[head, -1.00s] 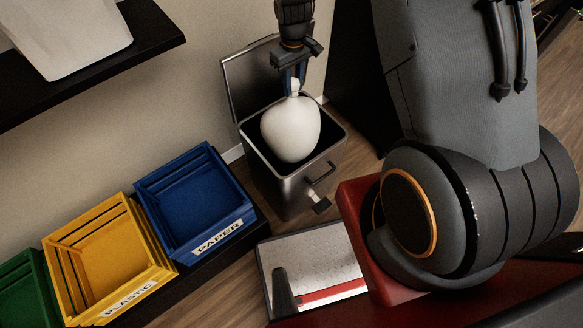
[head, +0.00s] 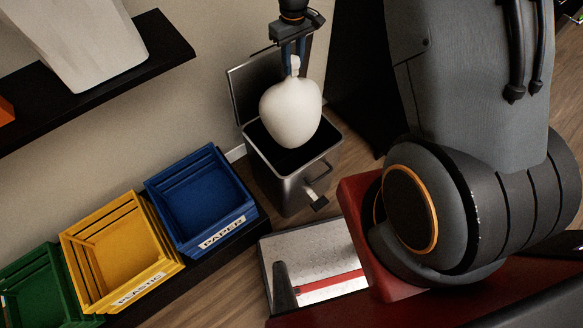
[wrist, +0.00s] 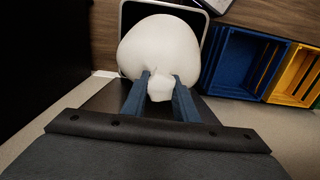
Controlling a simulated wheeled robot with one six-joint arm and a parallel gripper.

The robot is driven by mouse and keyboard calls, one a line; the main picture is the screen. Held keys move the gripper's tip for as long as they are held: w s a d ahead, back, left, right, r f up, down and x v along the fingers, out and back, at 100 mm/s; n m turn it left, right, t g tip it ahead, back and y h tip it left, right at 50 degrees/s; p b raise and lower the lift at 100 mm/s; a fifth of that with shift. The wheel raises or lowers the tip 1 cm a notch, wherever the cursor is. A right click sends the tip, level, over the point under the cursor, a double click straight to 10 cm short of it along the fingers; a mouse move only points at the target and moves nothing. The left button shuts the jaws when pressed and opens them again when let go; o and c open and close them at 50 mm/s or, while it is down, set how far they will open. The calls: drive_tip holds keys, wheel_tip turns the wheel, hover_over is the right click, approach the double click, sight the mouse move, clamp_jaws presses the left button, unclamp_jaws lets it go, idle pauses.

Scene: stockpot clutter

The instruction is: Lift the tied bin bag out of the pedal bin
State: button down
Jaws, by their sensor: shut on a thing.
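The white tied bin bag (head: 291,114) hangs from my gripper (head: 294,60), which is shut on its knotted neck. In the wrist view the bag (wrist: 160,45) is a rounded white mass, with its knot between the two blue fingers of my gripper (wrist: 160,88). The grey pedal bin (head: 290,180) stands on the floor below with its lid (head: 255,85) open at the back. In the head view the bag's lower end overlaps the dark bin opening; it appears at or just above the rim.
Blue PAPER (head: 200,200), yellow PLASTIC (head: 120,250) and green (head: 40,290) crates stand in a row at the left. A dark shelf (head: 160,50) holds a pale container (head: 80,40) at upper left. A black panel stands right of the bin.

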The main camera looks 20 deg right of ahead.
wheel_tip(320, 180, up, 6)
drive_tip(key=p, duration=0.2)
drive_tip(key=shift+p, duration=0.4)
drive_tip(key=shift+f, duration=0.1)
